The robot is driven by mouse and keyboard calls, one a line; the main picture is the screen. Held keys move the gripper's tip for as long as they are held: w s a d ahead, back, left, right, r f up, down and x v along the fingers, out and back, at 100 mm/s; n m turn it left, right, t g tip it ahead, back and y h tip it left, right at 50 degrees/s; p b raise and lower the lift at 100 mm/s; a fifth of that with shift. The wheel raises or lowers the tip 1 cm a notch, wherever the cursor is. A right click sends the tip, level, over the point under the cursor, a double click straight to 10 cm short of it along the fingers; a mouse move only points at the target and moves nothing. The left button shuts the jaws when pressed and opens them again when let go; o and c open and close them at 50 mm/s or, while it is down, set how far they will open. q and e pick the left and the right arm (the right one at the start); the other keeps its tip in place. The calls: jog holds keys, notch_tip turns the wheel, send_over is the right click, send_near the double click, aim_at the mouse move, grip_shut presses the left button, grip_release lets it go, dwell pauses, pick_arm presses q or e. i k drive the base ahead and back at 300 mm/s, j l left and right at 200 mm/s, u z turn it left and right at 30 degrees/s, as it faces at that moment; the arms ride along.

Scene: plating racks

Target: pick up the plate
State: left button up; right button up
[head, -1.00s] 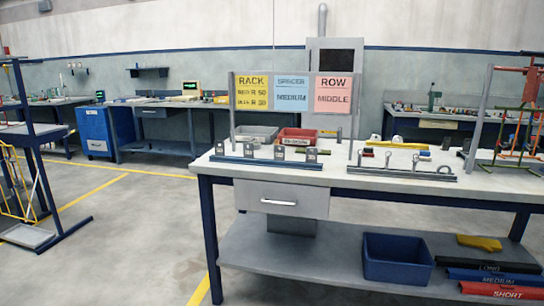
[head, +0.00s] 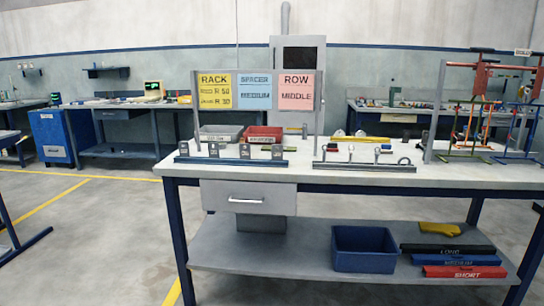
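Several small dark grey plates, one of them this plate (head: 245,151), stand upright along a blue bar (head: 231,161) at the front left of the workbench (head: 450,178). I cannot tell which one the task means. A grey bar (head: 364,167) with several ring- or hook-shaped pieces lies to its right. Neither of my grippers is in view.
A sign frame holds yellow (head: 215,91), blue (head: 255,91) and pink (head: 297,91) cards. Behind the bars are a grey bin (head: 219,133) and a red bin (head: 262,134). Coloured racks (head: 475,140) stand at right. A blue tub (head: 364,250) sits on the lower shelf. Floor at left is open.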

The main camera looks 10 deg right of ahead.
aim_at(244, 154)
jog(key=u, duration=5.8)
jog(key=z, duration=0.45)
jog(key=k+z, duration=0.1)
jog(key=z, duration=0.8)
jog(key=l+z, duration=0.1)
jog(key=z, duration=0.8)
jog(key=k+l+z, duration=0.1)
jog(key=z, duration=0.35)
jog(key=l+z, duration=0.1)
jog(key=z, duration=0.8)
jog(key=l+z, duration=0.4)
jog(key=i+l+z, duration=0.2)
jog(key=z, duration=0.25)
jog(key=i+l+z, duration=0.15)
jog(key=z, duration=0.25)
jog(key=l, duration=0.1)
